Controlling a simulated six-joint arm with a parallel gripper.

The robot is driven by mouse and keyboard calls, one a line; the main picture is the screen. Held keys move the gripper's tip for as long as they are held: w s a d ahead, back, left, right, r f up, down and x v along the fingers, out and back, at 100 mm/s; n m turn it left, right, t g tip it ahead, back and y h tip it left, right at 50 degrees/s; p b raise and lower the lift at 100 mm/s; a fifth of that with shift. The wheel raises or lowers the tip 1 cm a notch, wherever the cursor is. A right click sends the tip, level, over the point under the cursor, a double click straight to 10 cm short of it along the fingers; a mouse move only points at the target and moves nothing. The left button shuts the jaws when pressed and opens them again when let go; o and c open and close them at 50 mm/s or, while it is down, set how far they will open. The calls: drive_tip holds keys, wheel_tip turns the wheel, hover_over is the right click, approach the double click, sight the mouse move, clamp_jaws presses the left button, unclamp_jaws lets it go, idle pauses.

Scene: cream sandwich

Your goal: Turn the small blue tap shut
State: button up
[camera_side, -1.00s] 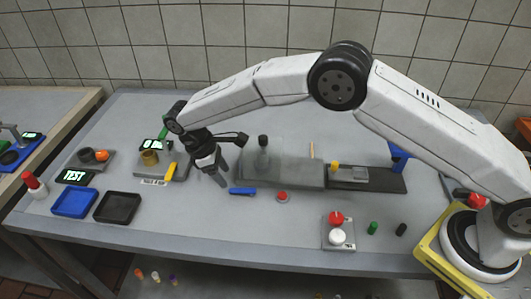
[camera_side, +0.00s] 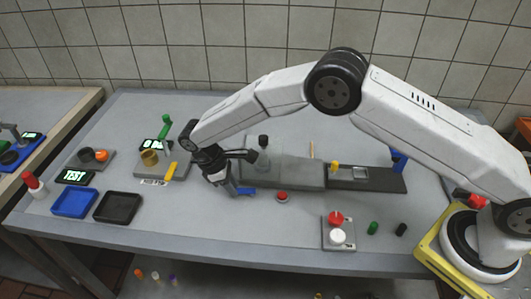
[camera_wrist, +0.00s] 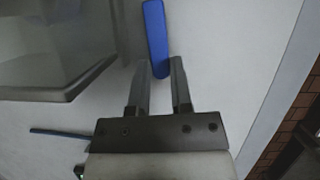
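The small blue tap shows as a blue bar-shaped handle (camera_side: 246,191) in front of the grey block on the table in the side view. In the wrist view the blue handle (camera_wrist: 154,32) runs down from the top edge. Its near end shows between my fingertips, though I cannot tell how far below them it lies. My gripper (camera_wrist: 160,62) is open, with a clear gap between its two fingers. In the side view my gripper (camera_side: 230,192) points down at the handle's left end and partly covers it. Contact cannot be made out.
A grey block (camera_side: 290,172) stands close behind the handle. A red button (camera_side: 282,197) is to the right. A station with a brown cup (camera_side: 150,157) and yellow lever (camera_side: 171,171) is left. Blue (camera_side: 75,203) and black trays (camera_side: 117,207) lie farther left.

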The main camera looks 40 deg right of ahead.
drive_tip(key=shift+w, duration=0.1)
clamp_jaws()
drive_tip(key=shift+w+d+m+y, duration=0.2)
drive_tip(key=shift+m+y, duration=0.1)
drive_tip(key=shift+m, duration=0.4)
drive_tip(key=o, duration=0.8)
unclamp_jaws()
drive_tip(key=shift+s, duration=0.1)
drive_tip(key=shift+s+a+n, duration=0.15)
drive_tip(key=shift+n, duration=0.45)
drive_tip(key=shift+a+r, duration=0.15)
drive_tip(key=shift+r, duration=0.2)
drive_tip(key=v, duration=0.7)
